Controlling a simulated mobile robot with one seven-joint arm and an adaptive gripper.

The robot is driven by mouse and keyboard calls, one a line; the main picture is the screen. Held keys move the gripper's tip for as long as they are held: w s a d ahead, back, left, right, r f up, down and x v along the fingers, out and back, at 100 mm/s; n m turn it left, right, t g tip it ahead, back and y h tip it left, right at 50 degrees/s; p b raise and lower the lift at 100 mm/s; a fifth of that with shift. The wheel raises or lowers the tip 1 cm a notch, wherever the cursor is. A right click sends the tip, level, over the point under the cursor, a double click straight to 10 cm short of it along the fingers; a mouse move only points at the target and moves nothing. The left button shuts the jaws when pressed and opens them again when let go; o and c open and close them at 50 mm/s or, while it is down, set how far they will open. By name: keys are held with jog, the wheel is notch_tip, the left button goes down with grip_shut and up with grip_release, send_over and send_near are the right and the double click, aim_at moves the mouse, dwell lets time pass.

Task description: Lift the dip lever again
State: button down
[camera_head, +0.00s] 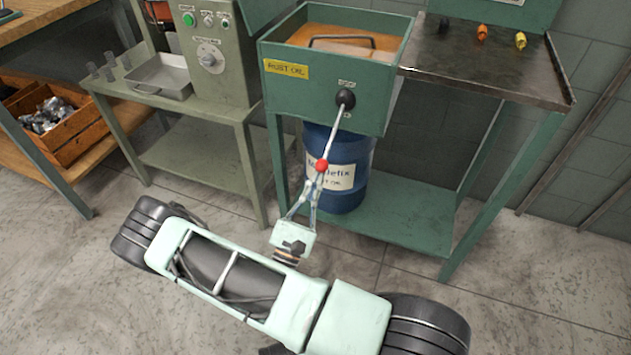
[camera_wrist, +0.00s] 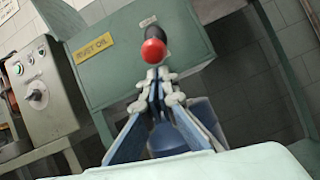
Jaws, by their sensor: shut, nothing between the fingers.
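The dip lever (camera_head: 331,131) is a pale rod on a black pivot at the front of the green rust oil tank (camera_head: 284,106). It slants downward and ends in a red knob (camera_head: 322,165). In the wrist view the red knob (camera_wrist: 153,51) sits just beyond my fingertips, with the black pivot behind it. My gripper (camera_head: 316,186) is shut with nothing between its fingers; its tips (camera_wrist: 160,76) are just below the knob. I cannot tell whether they touch it. An orange-brown surface and a dark handle (camera_head: 340,40) show inside the tank.
A blue drum (camera_head: 345,190) stands on the shelf under the tank. A control box with a green button (camera_head: 188,19) and a metal tray (camera_head: 158,78) are to the left. A dark metal tabletop (camera_head: 470,70) with small coloured pieces is to the right.

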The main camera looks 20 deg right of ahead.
jog(key=shift+r, duration=0.1)
notch_tip(320, 180, up, 19)
jog(key=s+a+g+y+p, duration=0.1)
jog(key=g+y+p, duration=0.4)
jog(key=p, duration=2.3)
jog(key=shift+s+g+y, duration=0.3)
jog(key=shift+g, duration=0.6)
jog(key=shift+r, duration=0.15)
notch_tip(320, 180, down, 5)
jog(key=s+a+b, duration=0.2)
jog(key=a+b, duration=0.1)
jog(key=b, duration=0.1)
jog(key=r+v, duration=0.2)
jog(key=v, duration=0.7)
jog(key=shift+p, duration=0.45)
